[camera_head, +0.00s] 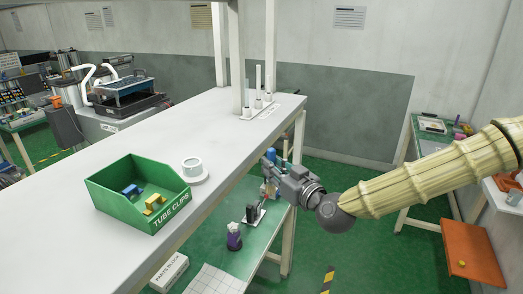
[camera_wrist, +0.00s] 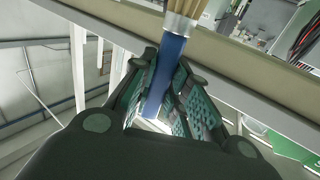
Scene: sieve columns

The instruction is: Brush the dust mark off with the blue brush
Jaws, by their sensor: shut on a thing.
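My gripper (camera_head: 272,168) is in front of the right edge of the white bench, above a lower green-topped table. In the wrist view its two dark green fingers (camera_wrist: 165,88) are closed on the blue handle of the blue brush (camera_wrist: 168,70). The brush's metal collar and pale bristles are at the top of that view, beyond the fingertips. In the head view only a small blue part of the brush (camera_head: 271,153) shows at the fingers. I cannot make out a dust mark in either view.
On the white bench (camera_head: 110,248) stand a green tube clips bin (camera_head: 115,192), a round white piece (camera_head: 193,170) and upright white columns (camera_head: 258,100). A dark purple bottle (camera_head: 234,237) and a small stand (camera_head: 254,213) are on the green table below.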

